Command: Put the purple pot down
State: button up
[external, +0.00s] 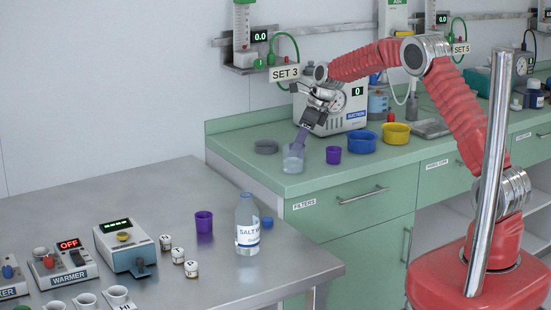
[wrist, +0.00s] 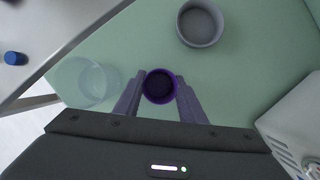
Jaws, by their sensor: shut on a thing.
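My gripper (wrist: 160,95) is shut on a purple pot (wrist: 160,87), with one finger at each side. The pot is upright, and I look down into its dark inside. In the external view my gripper (external: 298,147) points down over the green counter (external: 268,170), behind the clear beaker (external: 293,162). The beaker hides the held pot there, so I cannot tell whether its base touches the counter. Another purple pot (external: 333,155) stands on the counter to the right, and a further one (external: 204,222) stands on the steel table.
The clear beaker (wrist: 90,82) is close to my left finger. A grey dish (wrist: 200,23) lies beyond the fingertips. The suction unit (external: 338,105) stands behind my gripper. Blue (external: 362,142) and yellow (external: 396,133) bowls are to the right. Bare counter lies ahead of the held pot.

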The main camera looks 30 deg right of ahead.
jog(key=o, duration=1)
jog(key=shift+f, duration=0.1)
jog(key=v, duration=1.2)
